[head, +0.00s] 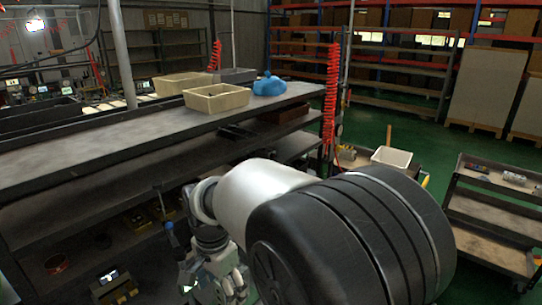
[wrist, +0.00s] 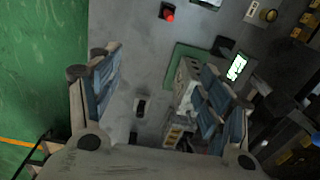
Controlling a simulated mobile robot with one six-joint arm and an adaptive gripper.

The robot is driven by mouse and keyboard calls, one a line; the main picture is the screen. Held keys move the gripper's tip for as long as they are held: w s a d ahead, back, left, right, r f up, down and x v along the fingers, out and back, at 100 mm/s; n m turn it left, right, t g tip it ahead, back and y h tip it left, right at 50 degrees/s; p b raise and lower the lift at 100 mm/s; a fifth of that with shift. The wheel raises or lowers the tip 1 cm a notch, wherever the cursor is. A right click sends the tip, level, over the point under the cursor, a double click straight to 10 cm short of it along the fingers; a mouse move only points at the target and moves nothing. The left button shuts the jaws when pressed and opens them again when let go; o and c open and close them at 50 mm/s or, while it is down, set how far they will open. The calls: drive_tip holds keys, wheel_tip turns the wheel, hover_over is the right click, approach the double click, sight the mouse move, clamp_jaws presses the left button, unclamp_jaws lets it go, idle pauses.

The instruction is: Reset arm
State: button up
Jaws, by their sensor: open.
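My gripper (wrist: 162,72) is open in the wrist view, with its two blue-padded fingers spread apart and nothing held between them. Below it lies a grey surface (wrist: 135,65). A grey valve block (wrist: 186,82) with holes sits near a green mat (wrist: 180,58), partly hidden behind the right finger. In the head view my gripper (head: 216,282) shows at the lower middle, in front of the shelves, partly cut off by the bottom edge. My white and black arm links fill the lower middle and hide what lies behind them.
A long grey bench (head: 130,130) carries beige bins (head: 217,97) and a blue object (head: 269,85). A dark cart (head: 490,205) stands at right. A red coiled hose (head: 331,95) hangs by the bench end. In the wrist view, a red button (wrist: 168,13) and lit screen (wrist: 236,67) show.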

drive_tip(key=s+d+r+n+t, duration=0.1)
drive_tip(key=s+d+r+n, duration=0.15)
drive_tip(key=d+r, duration=0.4)
drive_tip(key=s+d+r+n+t, duration=0.1)
drive_tip(key=s+d+r, duration=0.25)
drive_tip(key=d, duration=0.65)
drive_tip(key=s+d+n+t, duration=0.2)
drive_tip(key=s+d+n, duration=0.2)
drive_tip(key=s+d, duration=0.5)
drive_tip(key=s, duration=0.3)
drive_tip(key=shift+d, duration=0.1)
